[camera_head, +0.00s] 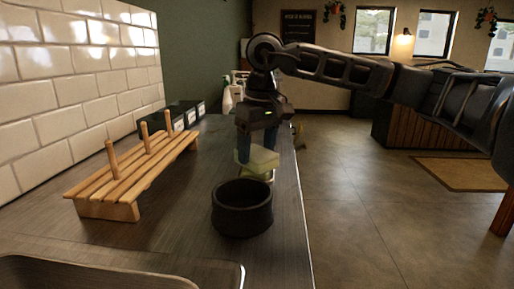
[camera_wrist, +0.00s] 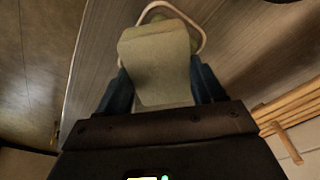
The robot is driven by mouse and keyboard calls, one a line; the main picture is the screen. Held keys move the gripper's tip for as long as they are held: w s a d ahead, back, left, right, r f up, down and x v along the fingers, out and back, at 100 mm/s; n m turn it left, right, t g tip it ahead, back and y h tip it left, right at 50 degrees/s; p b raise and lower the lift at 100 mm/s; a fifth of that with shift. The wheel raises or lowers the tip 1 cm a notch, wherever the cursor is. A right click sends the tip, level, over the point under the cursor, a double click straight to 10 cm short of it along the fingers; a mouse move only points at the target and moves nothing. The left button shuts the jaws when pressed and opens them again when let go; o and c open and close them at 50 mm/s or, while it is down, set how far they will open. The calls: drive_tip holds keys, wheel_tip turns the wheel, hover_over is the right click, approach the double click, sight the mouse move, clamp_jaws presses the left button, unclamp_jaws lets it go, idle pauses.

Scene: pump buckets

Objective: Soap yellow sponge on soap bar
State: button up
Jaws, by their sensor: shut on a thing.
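My gripper (camera_head: 258,148) points down over the counter, behind the black bucket. It is shut on a pale yellow sponge (camera_head: 260,160). In the wrist view the sponge (camera_wrist: 158,60) sits between my two dark blue fingers (camera_wrist: 162,88). A pale rimmed dish (camera_wrist: 200,32) lies just beyond and beneath the sponge. The sponge covers most of it, and a small greenish patch (camera_wrist: 158,14) shows inside the rim, perhaps the soap bar. In the head view a pale edge (camera_head: 262,177) shows directly under the sponge. I cannot tell whether the sponge touches the soap.
A round black bucket (camera_head: 242,222) stands on the counter (camera_head: 170,225) in front of my gripper. A wooden slatted rack with upright pegs (camera_head: 110,196) stands at left. Dark boxes (camera_head: 186,113) and a white bottle (camera_head: 227,98) are behind. A sink edge (camera_head: 120,265) is near. The counter's right edge is close.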

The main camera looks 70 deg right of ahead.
sight(258, 152)
drive_tip(key=shift+f, duration=0.1)
drive_tip(key=shift+r+p, duration=1.3)
drive_tip(key=shift+r, duration=2.3)
